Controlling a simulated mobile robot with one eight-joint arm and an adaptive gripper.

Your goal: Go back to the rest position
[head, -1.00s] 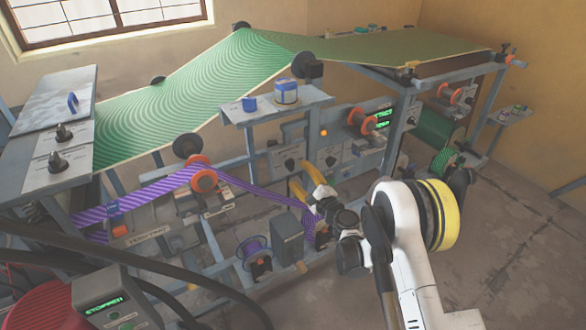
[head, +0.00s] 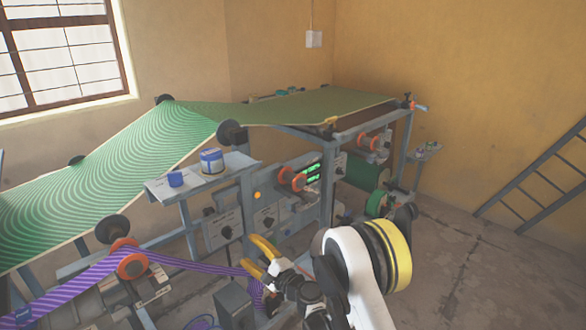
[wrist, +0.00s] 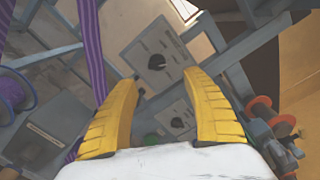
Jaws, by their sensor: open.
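My gripper (head: 262,258) has yellow fingers and is at the front of the press frame, in the lower middle of the head view. In the wrist view my gripper (wrist: 165,105) has its two fingers spread wide with nothing between them. Past the fingers is a grey control panel (wrist: 150,50) with a black knob (wrist: 157,62). A second panel with a knob shows lower between the fingers. The purple striped web (wrist: 93,60) runs just left of the left finger; I cannot tell how near.
The green patterned web (head: 110,160) runs over the press. A small shelf (head: 205,178) holds blue containers (head: 211,160). Orange-hubbed rollers (head: 130,262) stick out at the front. A ladder-like rack (head: 540,175) leans at the right wall. The floor (head: 470,270) at right is clear.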

